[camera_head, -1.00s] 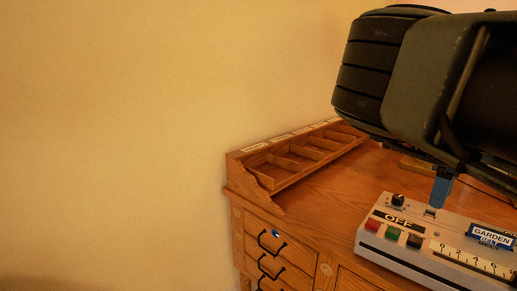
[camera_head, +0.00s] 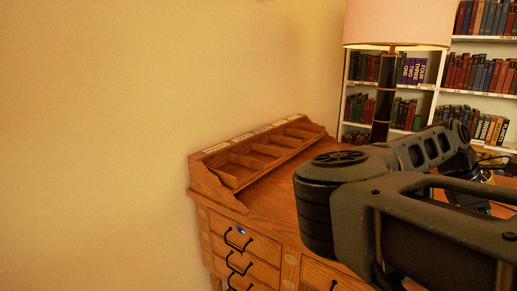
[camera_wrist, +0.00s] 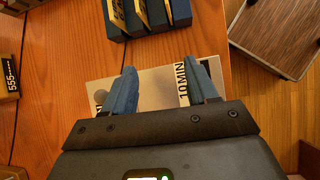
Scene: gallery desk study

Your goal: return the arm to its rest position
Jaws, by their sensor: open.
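My arm (camera_head: 400,205) reaches across the right of the head view, low over the desk. My gripper (camera_wrist: 165,88) shows in the wrist view with its two blue fingers spread apart and nothing between them. Below the fingers lies a pale card or sheet (camera_wrist: 155,90) with "10MIN" printed on it, partly hidden by them. I cannot tell whether the fingers touch it. The gripper's fingers cannot be made out in the head view.
The wooden desk (camera_head: 268,212) carries an empty compartment tray (camera_head: 240,170) and a lamp (camera_head: 390,25). Bookshelves (camera_head: 435,70) stand behind. The wall side at left is clear.

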